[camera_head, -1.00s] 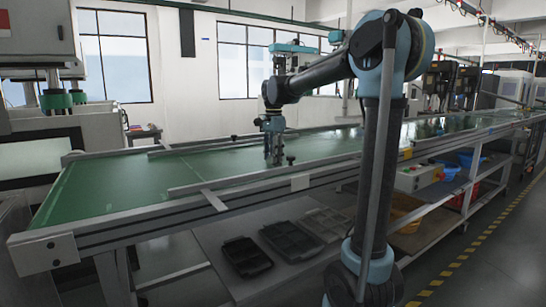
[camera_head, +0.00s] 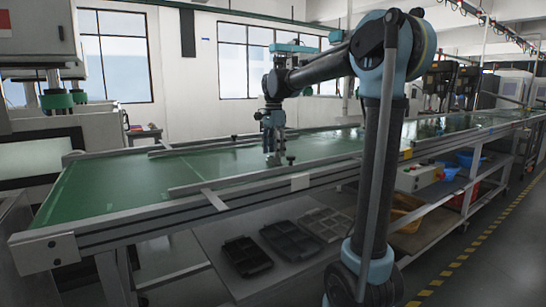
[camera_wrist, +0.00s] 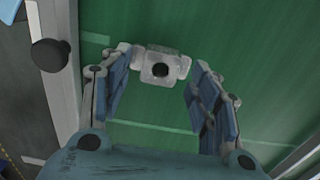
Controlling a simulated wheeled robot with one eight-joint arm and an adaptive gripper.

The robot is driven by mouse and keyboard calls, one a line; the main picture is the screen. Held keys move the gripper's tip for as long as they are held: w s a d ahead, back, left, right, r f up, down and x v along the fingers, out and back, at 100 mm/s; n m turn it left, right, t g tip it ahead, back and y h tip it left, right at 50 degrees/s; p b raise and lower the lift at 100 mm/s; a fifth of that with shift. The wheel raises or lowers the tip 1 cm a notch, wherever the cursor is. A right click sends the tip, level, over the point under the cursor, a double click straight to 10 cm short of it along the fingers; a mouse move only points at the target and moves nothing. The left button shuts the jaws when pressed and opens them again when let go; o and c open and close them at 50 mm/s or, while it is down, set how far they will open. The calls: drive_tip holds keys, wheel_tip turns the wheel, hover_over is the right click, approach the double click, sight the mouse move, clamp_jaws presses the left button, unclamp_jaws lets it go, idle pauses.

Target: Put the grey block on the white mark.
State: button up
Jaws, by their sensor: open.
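The grey block (camera_wrist: 160,65), a light grey piece with a round black spot, shows on the green belt in the wrist view. A thin pale line (camera_wrist: 155,125) crosses the belt nearer my wrist. I cannot tell whether this is the white mark, or whether a mark lies under the block.
The conveyor's metal side rail (camera_wrist: 62,95) and a black knob (camera_wrist: 50,55) stand close to my gripper's left in the wrist view. Black trays (camera_head: 247,256) lie on the shelf below. The green belt (camera_head: 110,185) is clear to the left.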

wheel_tip(320, 180, up, 10)
idle(0.4)
drive_tip(key=shift+s, duration=0.1)
